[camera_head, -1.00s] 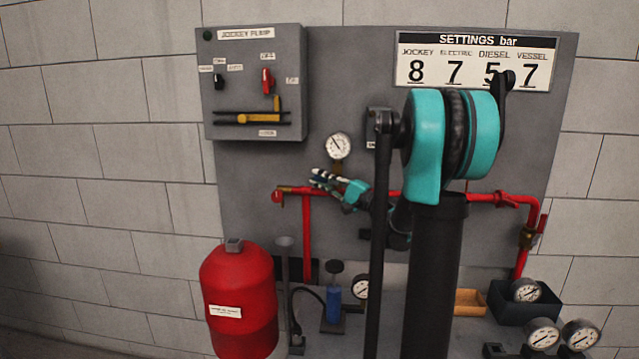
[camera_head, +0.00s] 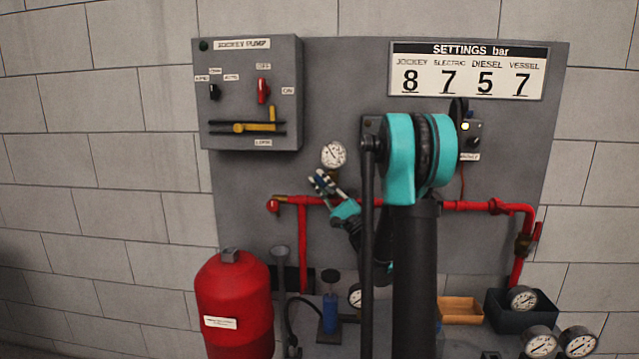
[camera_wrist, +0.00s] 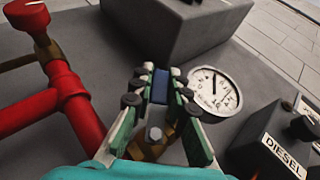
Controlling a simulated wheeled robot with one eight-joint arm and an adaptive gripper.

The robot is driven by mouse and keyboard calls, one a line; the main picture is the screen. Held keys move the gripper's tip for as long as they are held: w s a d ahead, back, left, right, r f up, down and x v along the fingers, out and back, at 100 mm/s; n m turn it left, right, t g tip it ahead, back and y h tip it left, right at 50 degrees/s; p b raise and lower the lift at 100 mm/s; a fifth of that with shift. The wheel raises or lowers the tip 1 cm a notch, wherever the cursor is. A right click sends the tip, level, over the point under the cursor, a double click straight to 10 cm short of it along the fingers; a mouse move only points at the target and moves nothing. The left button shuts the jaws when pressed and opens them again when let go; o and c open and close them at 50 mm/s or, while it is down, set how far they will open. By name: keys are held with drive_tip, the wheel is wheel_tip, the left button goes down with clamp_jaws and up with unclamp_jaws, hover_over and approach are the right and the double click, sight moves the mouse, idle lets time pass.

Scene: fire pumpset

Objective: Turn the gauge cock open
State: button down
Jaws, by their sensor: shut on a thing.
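The gauge cock is a small brass fitting (camera_wrist: 152,146) on the red pipe, below the round white gauge (camera_head: 333,154). My gripper (camera_head: 322,183) is at the cock just below the gauge, fingers pointing up and left. In the wrist view my gripper (camera_wrist: 159,90) is shut on a blue lever (camera_wrist: 160,86) of the cock, its fingers on either side. The gauge (camera_wrist: 215,90) is just right of the fingertips. In the head view the fingers hide most of the cock.
The red pipe (camera_head: 470,206) runs across the grey panel. The jockey pump box (camera_head: 250,92) is above left and a red vessel (camera_head: 234,305) below left. In the wrist view a red-capped valve (camera_wrist: 28,17) is left and the diesel box (camera_wrist: 285,145) right.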

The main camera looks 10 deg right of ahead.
drive_tip(key=c, duration=1.7)
unclamp_jaws()
drive_tip(key=shift+c, duration=0.2)
drive_tip(key=v, duration=1.2)
drive_tip(key=shift+f, duration=0.1)
